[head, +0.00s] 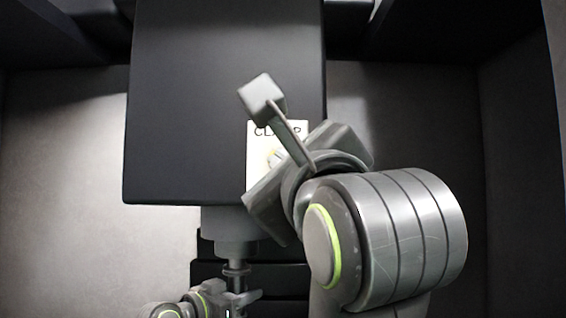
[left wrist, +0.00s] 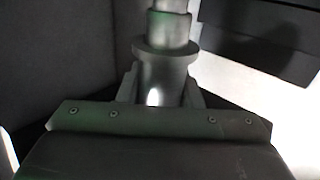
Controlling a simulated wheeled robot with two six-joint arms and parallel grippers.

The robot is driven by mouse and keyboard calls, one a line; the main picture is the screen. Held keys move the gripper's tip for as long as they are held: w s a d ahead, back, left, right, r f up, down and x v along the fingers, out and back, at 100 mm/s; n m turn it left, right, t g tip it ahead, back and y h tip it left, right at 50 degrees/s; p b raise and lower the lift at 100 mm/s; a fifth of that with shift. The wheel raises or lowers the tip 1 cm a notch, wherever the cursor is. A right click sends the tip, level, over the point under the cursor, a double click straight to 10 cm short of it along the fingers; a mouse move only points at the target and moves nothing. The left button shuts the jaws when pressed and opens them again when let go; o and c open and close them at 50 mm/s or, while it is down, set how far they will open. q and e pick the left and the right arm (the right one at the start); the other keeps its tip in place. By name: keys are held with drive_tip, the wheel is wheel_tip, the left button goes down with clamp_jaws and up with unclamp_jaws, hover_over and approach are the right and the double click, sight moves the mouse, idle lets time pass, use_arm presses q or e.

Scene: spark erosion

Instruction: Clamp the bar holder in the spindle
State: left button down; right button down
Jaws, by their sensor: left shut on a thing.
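The spindle (head: 230,222) is a grey cylinder under the large dark machine head (head: 225,90). The bar holder (head: 236,268) is grey with a round flange and stands upright just below the spindle; how far it sits inside I cannot tell. My left gripper (head: 240,300) is shut on it. In the left wrist view, the holder (left wrist: 163,68) stands between the fingers of my left gripper (left wrist: 158,95), its flange above them. A pale panel marked CLAMP (head: 256,135) is on the machine head.
My right arm covers the right middle of the head view. Dark blocks (head: 280,278) lie behind the holder. Grey enclosure walls (head: 415,120) stand on both sides, with open room left of the machine head.

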sight(243, 278)
use_arm(q)
drive_tip(key=shift+r, duration=1.45)
idle(1.1)
use_arm(e)
drive_tip(key=shift+w, duration=0.2)
use_arm(q)
drive_tip(key=shift+r, duration=0.1)
use_arm(e)
drive_tip(key=shift+w, duration=1.1)
drive_tip(key=shift+w+r, duration=0.1)
drive_tip(key=shift+w, duration=0.35)
idle(0.7)
use_arm(q)
drive_tip(key=shift+r, duration=0.15)
use_arm(e)
drive_tip(key=shift+s, duration=3)
